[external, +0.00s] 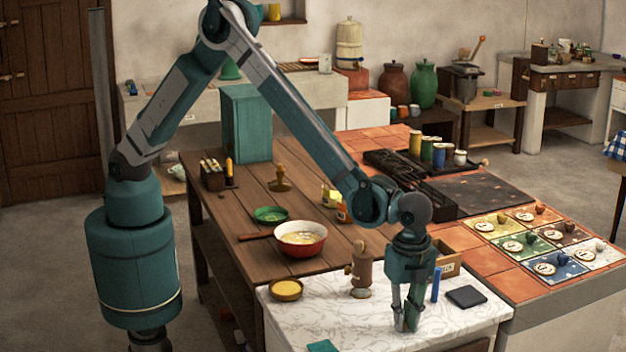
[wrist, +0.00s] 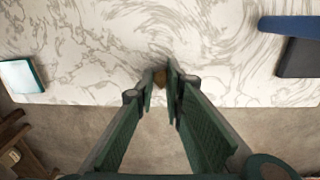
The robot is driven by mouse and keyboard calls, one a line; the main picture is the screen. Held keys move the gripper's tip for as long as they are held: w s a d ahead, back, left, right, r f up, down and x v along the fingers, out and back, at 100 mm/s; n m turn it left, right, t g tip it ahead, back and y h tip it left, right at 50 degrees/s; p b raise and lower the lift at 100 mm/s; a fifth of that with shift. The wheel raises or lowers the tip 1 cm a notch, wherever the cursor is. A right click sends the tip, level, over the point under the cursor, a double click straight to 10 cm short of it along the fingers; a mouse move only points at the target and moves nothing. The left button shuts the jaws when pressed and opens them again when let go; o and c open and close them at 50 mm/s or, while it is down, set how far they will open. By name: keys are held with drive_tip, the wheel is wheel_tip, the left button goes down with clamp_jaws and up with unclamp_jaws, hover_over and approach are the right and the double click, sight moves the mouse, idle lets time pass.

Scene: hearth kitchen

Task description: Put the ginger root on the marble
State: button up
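The white, grey-veined marble slab (external: 350,322) lies at the front of the counter. It also fills the upper part of the wrist view (wrist: 90,60). My gripper (external: 405,326) points down over the slab's front edge area, with its fingertips low, at or just above the surface. In the wrist view the fingers (wrist: 160,80) are close together, with a small brown lump, seemingly the ginger root (wrist: 160,77), between the tips. Most of the lump is hidden by the fingers, and I cannot make it out in the external view. Whether it touches the marble is unclear.
A brown mill (external: 361,270), a yellow dish (external: 286,289), a blue upright stick (external: 435,284) and a dark square block (external: 466,297) stand around the slab. A teal square (external: 322,345) lies at its front left. A red bowl (external: 301,240) stands on the wood behind.

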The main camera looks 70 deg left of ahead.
drive_tip(key=shift+f, duration=0.2)
drive_tip(key=o, duration=0.6)
drive_tip(key=shift+r, duration=0.15)
wheel_tip(320, 180, up, 12)
drive_tip(key=shift+r+p, duration=0.1)
drive_tip(key=shift+p, duration=0.55)
idle(0.5)
drive_tip(key=shift+a, duration=0.1)
